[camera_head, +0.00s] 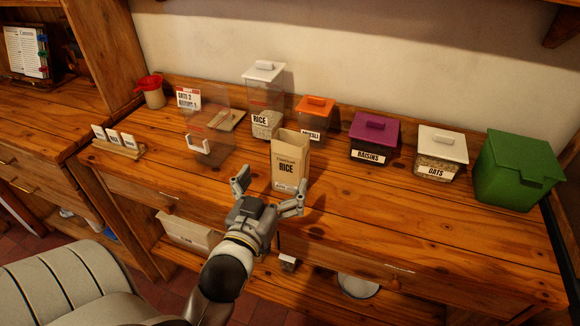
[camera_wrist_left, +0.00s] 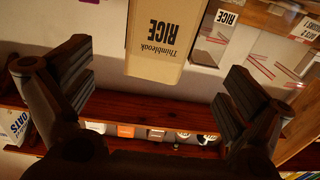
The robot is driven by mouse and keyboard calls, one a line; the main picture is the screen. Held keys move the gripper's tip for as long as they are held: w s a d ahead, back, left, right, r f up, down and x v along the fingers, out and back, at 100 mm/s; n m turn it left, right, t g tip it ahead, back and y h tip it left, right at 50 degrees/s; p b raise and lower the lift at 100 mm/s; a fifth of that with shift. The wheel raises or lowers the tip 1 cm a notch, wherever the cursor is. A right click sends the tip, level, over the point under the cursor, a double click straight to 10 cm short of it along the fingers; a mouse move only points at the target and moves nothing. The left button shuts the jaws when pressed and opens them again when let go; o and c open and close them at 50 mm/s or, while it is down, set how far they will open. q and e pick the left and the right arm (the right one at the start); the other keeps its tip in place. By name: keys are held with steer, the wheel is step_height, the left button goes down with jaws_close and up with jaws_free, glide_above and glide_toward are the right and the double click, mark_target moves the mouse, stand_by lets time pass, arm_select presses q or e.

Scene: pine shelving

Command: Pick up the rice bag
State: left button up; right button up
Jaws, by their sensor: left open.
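The rice bag (camera_head: 289,165) is a tan, open-topped paper bag with a black RICE label. It stands upright near the front middle of the wooden counter. My left gripper (camera_head: 269,190) is open, with its fingers spread, just in front of the bag and low beside its base. In the left wrist view, which looks upside down, the bag (camera_wrist_left: 163,40) shows at the top centre, beyond the gap between the two open fingers (camera_wrist_left: 158,85). Nothing is between the fingers, and I cannot tell whether either touches the bag. My right gripper is not in view.
Behind the bag stand a rice container (camera_head: 265,95) and an orange-lidded container (camera_head: 315,105). To the right are containers of raisins (camera_head: 374,138) and oats (camera_head: 439,155), and a green bin (camera_head: 515,172). The counter's right front is clear.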

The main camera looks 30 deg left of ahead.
mark_target(286, 160)
arm_select(q)
steer(key=x, duration=0.4)
steer(key=shift+w+a+p, duration=0.15)
steer(key=shift+w+p, duration=0.15)
steer(key=shift+p, duration=0.1)
steer(key=p+x, duration=0.1)
steer(key=x, duration=0.3)
steer(key=shift+w+r, duration=0.15)
steer(key=shift+w, duration=0.15)
steer(key=shift+w+a, duration=0.1)
steer(key=shift+w, duration=0.25)
steer(key=shift+s, duration=0.1)
steer(key=c, duration=1.1)
steer(key=shift+c, duration=1)
